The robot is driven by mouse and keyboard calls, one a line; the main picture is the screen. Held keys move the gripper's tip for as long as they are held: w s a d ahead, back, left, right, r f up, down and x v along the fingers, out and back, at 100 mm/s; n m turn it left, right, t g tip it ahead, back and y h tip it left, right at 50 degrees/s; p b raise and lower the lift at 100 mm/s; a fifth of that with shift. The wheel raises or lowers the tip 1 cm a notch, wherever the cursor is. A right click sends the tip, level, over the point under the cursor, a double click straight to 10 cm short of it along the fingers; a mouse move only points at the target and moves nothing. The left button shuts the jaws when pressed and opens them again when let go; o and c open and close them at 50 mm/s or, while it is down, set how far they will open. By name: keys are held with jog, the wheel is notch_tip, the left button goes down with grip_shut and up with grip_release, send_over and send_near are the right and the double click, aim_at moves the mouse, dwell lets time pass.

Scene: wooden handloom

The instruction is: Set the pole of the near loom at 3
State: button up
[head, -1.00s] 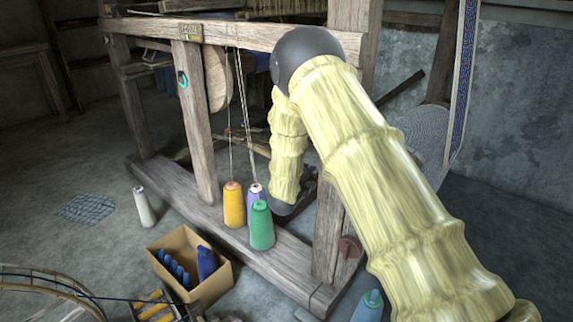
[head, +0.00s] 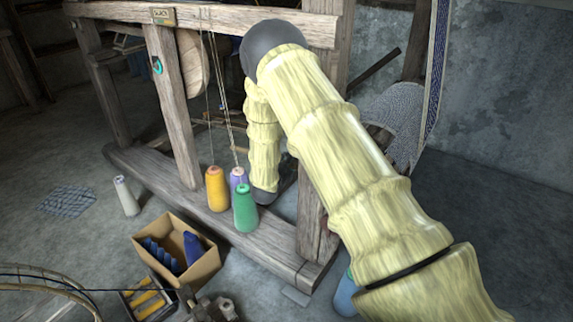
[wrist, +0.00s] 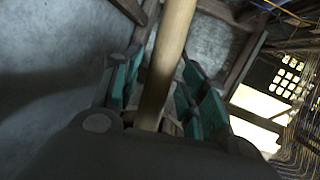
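The near loom is a grey wooden frame (head: 225,27) filling the middle of the head view. In the wrist view, a smooth light-brown wooden pole (wrist: 167,65) runs from the top edge down between the teal-padded fingers of my gripper (wrist: 160,88). The fingers stand apart with gaps beside the pole, so the gripper looks open. I cannot tell how deep the pole sits between them. In the head view my gripper is hidden behind my pale, ribbed arm. The pole cannot be picked out there, and no number 3 is readable.
Yellow (head: 217,188), purple (head: 237,178) and green (head: 245,208) thread cones stand by the loom's base beam (head: 160,178). A cardboard box (head: 203,268) with blue spools sits in front. A white cone (head: 126,196) stands left. A patterned woven band (head: 436,70) hangs right. Floor at far right is clear.

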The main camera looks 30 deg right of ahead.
jog(key=v, duration=1.2)
dwell(0.6)
